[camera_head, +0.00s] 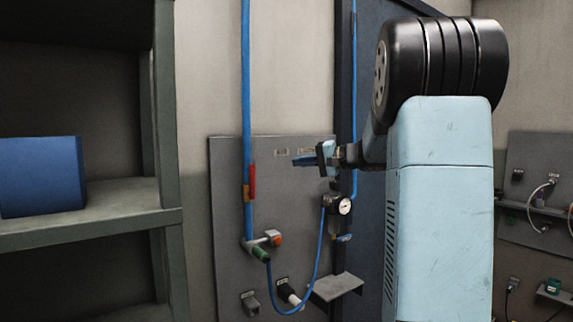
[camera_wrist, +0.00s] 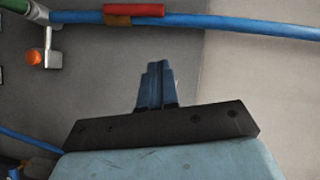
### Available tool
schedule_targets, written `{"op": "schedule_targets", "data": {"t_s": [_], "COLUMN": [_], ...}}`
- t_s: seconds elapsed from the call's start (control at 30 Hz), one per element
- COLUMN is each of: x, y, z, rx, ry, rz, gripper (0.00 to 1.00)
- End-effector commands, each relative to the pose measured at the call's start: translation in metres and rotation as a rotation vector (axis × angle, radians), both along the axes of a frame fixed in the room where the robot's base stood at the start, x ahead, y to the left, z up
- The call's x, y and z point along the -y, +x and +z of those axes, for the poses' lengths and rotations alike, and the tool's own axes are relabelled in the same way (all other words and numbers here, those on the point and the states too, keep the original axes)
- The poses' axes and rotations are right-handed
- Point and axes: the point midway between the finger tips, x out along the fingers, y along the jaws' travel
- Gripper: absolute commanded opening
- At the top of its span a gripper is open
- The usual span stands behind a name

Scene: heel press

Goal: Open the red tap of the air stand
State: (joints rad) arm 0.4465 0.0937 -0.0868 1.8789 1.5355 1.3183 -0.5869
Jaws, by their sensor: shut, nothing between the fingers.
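The red tap handle (camera_head: 252,181) is on the upright blue pipe (camera_head: 247,90) of the air stand, in front of a grey panel (camera_head: 225,165). The handle lies along the pipe, beside a brass-coloured body (camera_head: 246,193). In the wrist view the red handle (camera_wrist: 133,10) is at the top edge, along the blue pipe (camera_wrist: 225,20). My gripper (camera_head: 296,162) is shut and empty. It points left, to the right of the handle and slightly higher in the head view, apart from it. Its closed fingers (camera_wrist: 156,72) show below the pipe in the wrist view.
Below the tap are an orange knob (camera_head: 277,240) and a green fitting (camera_head: 261,254) with a looping blue hose. A gauge (camera_head: 344,206) and a small grey shelf (camera_head: 338,287) sit below my gripper. A shelf rack (camera_head: 170,150) with a blue box (camera_head: 42,177) stands left.

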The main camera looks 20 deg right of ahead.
Motion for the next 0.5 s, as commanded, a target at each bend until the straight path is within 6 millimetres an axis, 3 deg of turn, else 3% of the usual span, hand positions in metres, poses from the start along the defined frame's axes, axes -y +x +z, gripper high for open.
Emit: {"op": "schedule_targets", "data": {"t_s": [0.2,0.5], "x": [0.0118,0.0132], "y": [-0.0114,-0.0129], "z": [0.0023,0.0025], "rx": [0.001,0.000], "ry": [0.001,0.001], "rz": [0.000,0.001], "gripper": [0.00,0.00]}}
